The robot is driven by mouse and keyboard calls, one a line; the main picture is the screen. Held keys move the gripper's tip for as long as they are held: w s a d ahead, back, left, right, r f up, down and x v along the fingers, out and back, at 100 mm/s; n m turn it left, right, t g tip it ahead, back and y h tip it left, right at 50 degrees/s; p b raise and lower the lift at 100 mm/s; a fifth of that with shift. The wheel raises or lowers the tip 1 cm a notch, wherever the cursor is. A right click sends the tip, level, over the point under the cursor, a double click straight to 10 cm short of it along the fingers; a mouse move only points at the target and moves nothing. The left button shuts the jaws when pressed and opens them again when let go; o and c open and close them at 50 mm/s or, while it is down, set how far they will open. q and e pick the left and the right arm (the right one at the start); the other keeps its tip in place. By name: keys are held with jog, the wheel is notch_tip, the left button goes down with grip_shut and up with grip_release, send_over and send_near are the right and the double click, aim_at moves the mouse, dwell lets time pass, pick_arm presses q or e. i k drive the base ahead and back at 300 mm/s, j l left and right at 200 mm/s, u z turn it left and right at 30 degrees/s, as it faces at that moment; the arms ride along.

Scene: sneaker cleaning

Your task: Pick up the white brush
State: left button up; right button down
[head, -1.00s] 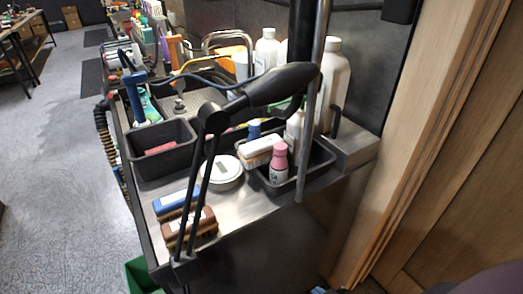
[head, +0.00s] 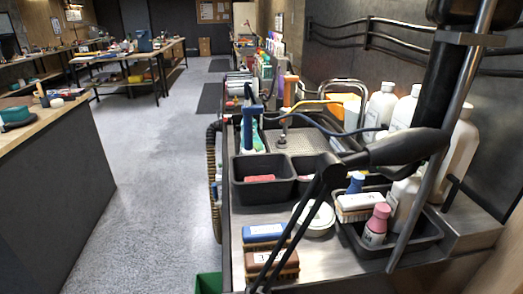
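The white brush (head: 359,203) lies in the black tray (head: 408,258) at the right of the steel cleaning bench. It sits between a pink-capped bottle (head: 377,224) in front and a blue-capped small bottle (head: 356,184) behind. Its white back faces up and bristles show beneath. A blue-backed brush (head: 263,233) and a brown-backed brush (head: 272,263) lie on the bench's front left. Neither of my grippers is in view.
A black jointed lamp (head: 395,148) and its thin arms cross in front of the bench. Large white bottles (head: 459,150) stand behind the tray. A round tin (head: 314,218) and a black bin (head: 264,176) are left of it. Open floor (head: 150,190) lies left.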

aim_at(358, 208)
jog(key=j+z, duration=0.2)
jog(key=z, duration=0.3)
jog(key=j+z, duration=0.45)
jog(key=j, duration=0.4)
jog(key=k+j+z, duration=0.2)
jog(key=j, duration=1.4)
jog(key=k+j, duration=0.15)
jog(key=j, duration=1.3)
jog(key=k+j+z, duration=0.05)
